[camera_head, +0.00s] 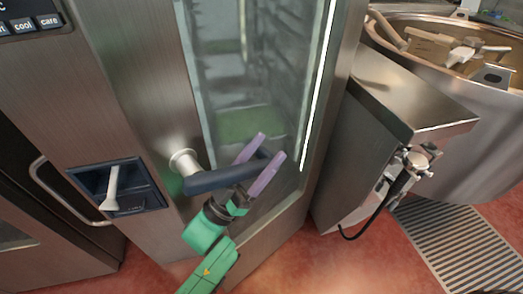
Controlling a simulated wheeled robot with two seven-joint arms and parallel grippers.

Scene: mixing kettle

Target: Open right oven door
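The oven door is the tall glass door (253,85) with a steel frame. It looks closed, though its lower edge is partly hidden. Its dark blue handle (208,182) sticks out from a round steel pivot at the door's left side and points right. I see gaps by the fingers, but cannot tell whether either touches the handle.
A steel cabinet (418,95) with a valve and black hose stands right of the oven. Behind it is a large round kettle (480,165) holding utensils. A floor grate (465,250) lies at lower right. A blue recess (140,187) with a white lever is left of the handle.

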